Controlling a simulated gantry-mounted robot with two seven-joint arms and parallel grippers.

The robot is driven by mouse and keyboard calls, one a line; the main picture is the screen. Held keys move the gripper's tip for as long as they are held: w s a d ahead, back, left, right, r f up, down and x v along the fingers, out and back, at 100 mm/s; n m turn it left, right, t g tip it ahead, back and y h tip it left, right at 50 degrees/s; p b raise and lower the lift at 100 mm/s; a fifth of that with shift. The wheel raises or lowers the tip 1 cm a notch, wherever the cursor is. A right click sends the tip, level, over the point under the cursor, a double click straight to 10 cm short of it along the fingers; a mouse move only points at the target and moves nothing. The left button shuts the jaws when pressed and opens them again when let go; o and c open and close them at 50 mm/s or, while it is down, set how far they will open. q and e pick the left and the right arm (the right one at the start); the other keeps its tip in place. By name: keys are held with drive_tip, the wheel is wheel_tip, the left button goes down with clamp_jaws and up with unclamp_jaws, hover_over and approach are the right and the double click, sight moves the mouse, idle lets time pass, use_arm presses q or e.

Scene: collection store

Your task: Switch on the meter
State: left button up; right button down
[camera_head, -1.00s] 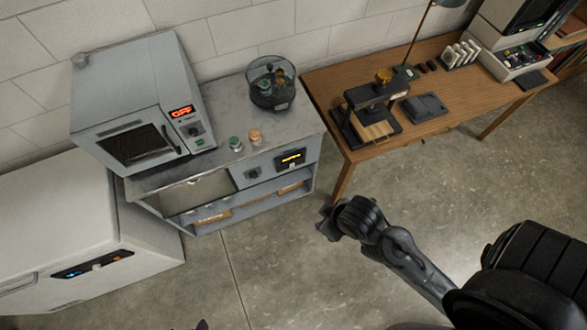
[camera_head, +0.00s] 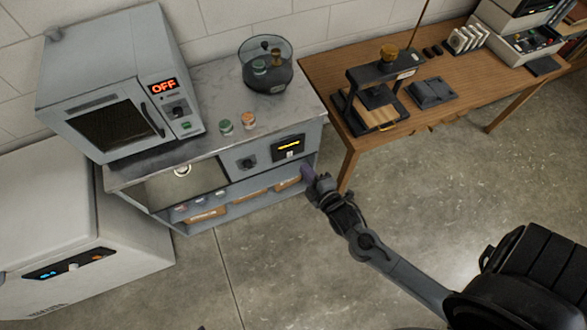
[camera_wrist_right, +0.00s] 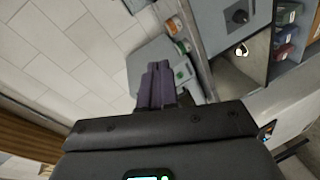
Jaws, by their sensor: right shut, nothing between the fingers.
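The grey bench cabinet has a front panel with a dark round knob (camera_head: 247,162) and, to its right, a dark box with a lit yellow display (camera_head: 288,147). This box may be the meter; its lettering is too small to read. My right gripper (camera_head: 307,172) is shut and empty, in front of the cabinet's right end, just below and right of the display in the picture. Whether it touches the cabinet I cannot tell. Its purple fingers (camera_wrist_right: 160,85) lie together in the right wrist view, where a dark knob (camera_wrist_right: 238,15) shows at the top. My left gripper is not in view.
A grey oven (camera_head: 120,90) reading OFF stands on the bench. A wooden table (camera_head: 335,70) is at right. The floor (camera_head: 270,260) in front is clear.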

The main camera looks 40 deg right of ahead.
drive_tip(key=w+d+f+t+h+b, duration=0.1)
drive_tip(key=w+d+f+b, duration=0.1)
drive_tip(key=f+b, duration=0.8)
drive_tip(key=w+d+f+n+t+h+b, duration=0.1)
drive_tip(key=w+d+f+b, duration=0.1)
drive_tip(key=f+b, duration=0.9)
drive_tip(key=w+d+f+n+t+h+b, duration=0.1)
drive_tip(key=w+d+f+b, duration=0.1)
drive_tip(key=f+b, duration=0.9)
drive_tip(key=shift+d+f+t, duration=0.25)
drive_tip(key=shift+f+t, duration=0.05)
drive_tip(key=shift+f, duration=0.55)
drive_tip(key=shift+w, duration=0.1)
drive_tip(key=shift+w, duration=0.1)
drive_tip(key=b, duration=0.4)
approach(290, 154)
drive_tip(key=x, duration=0.5)
drive_tip(key=shift+d+f, duration=0.1)
drive_tip(key=shift+f, duration=0.05)
drive_tip(key=shift+b+x, duration=0.5)
drive_tip(key=shift+x, duration=0.4)
